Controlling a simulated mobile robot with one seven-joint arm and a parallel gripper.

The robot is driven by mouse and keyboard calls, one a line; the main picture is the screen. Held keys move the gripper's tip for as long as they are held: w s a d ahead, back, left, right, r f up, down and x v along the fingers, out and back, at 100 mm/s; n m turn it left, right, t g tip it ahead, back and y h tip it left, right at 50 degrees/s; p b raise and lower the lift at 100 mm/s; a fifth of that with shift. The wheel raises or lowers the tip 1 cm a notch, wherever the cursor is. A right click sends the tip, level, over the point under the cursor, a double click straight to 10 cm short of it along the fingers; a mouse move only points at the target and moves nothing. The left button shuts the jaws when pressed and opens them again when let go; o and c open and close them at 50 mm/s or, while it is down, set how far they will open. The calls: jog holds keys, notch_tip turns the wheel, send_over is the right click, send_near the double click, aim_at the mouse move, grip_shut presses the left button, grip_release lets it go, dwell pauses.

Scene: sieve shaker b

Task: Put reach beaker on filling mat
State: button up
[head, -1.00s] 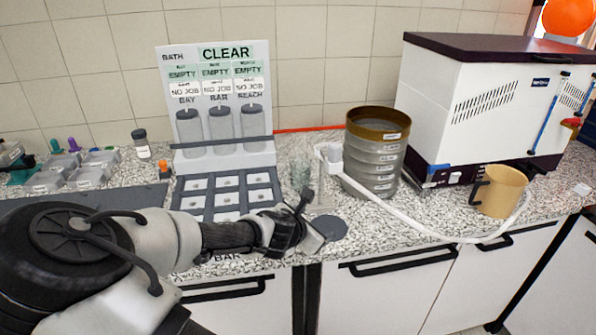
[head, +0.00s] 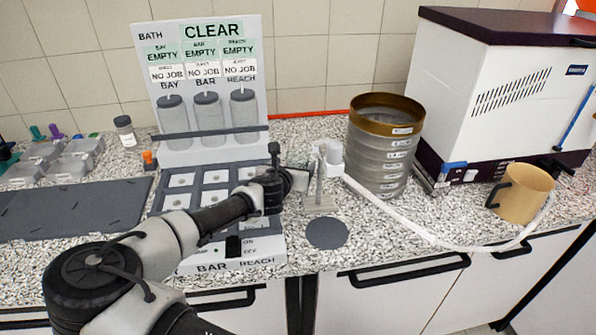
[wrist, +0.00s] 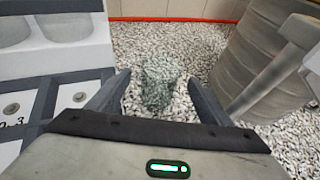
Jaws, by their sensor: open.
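A clear glass beaker (wrist: 158,88), taken to be the reach beaker, stands on the speckled counter in the wrist view. My gripper (wrist: 159,78) is open, with one finger on each side of the beaker and gaps visible. In the head view my gripper (head: 290,180) is at the right edge of the white tray and hides most or all of the beaker. A round dark grey mat (head: 327,233), possibly the filling mat, lies bare near the counter's front edge, right of my gripper.
A sieve stack (head: 380,150) and a thin grey stand (head: 320,185) are close on the right. A white hose (head: 430,232) curves past a tan jug (head: 522,195). The display board (head: 205,90) rises behind the tray. A dark rectangular mat (head: 70,212) lies left.

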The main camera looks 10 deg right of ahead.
aim_at(300, 157)
jog(key=x, duration=0.4)
jog(key=shift+r+x, duration=0.15)
jog(key=shift+x, duration=1.2)
jog(key=shift+r+x, duration=0.1)
jog(key=shift+x, duration=1.25)
jog(key=shift+d+r, duration=0.1)
jog(key=shift+d, duration=0.05)
jog(key=c, duration=1.3)
jog(key=shift+r, duration=0.1)
